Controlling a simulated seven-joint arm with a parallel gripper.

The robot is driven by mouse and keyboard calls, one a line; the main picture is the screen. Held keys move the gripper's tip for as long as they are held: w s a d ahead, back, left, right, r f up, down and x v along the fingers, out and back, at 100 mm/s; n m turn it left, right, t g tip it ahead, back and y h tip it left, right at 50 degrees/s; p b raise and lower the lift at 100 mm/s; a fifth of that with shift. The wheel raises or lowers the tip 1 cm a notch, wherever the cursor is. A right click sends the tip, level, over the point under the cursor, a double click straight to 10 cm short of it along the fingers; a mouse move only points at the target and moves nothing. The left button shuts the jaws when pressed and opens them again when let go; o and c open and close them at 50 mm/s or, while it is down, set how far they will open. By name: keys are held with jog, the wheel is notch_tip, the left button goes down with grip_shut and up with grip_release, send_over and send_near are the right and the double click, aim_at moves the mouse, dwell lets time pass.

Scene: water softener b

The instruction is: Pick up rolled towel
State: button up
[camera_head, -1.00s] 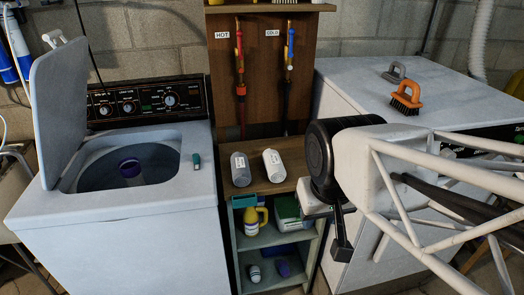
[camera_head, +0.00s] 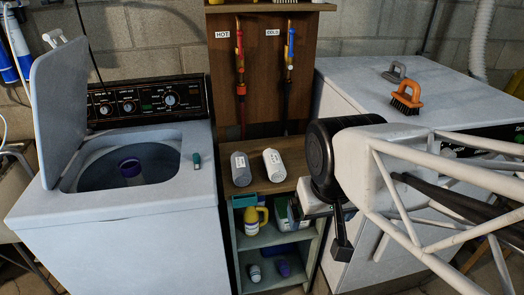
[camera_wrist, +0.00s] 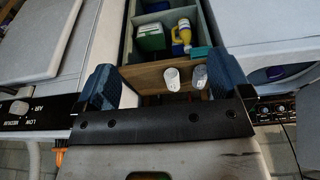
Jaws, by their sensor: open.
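Two short cylinders lie side by side on the wooden top of the low shelf unit, a grey one (camera_head: 240,169) on the left and a white one (camera_head: 274,165) on the right. They could be rolled towels or bottles; both bear small print, and I cannot tell which is meant. In the wrist view, the white cylinder (camera_wrist: 172,79) and the grey cylinder (camera_wrist: 199,76) show beyond my gripper (camera_wrist: 164,76), between its two blue fingers. The fingers are wide apart and hold nothing. In the head view, my wrist hangs to the right of the cylinders, partly hiding the gripper.
A washer (camera_head: 125,215) with a raised lid stands left, a dryer (camera_head: 350,100) right. A yellow bottle (camera_head: 254,219) and a green box (camera_head: 283,217) sit in the shelf below. Hot and cold pipes run behind. Two brushes, one orange (camera_head: 407,96), lie on the dryer.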

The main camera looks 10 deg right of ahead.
jog(key=t, duration=1)
send_near(278, 174)
jog(key=x, duration=0.4)
jog(key=shift+w+f, duration=0.15)
jog(key=shift+w, duration=0.05)
jog(key=shift+w+f+t, duration=0.3)
jog(key=shift+f+t, duration=0.1)
jog(key=shift+t, duration=0.1)
jog(key=shift+w, duration=0.15)
jog(key=shift+x, duration=1.15)
jog(key=shift+w+f, duration=0.1)
jog(key=shift+f, duration=0.05)
jog(key=shift+x, duration=2.5)
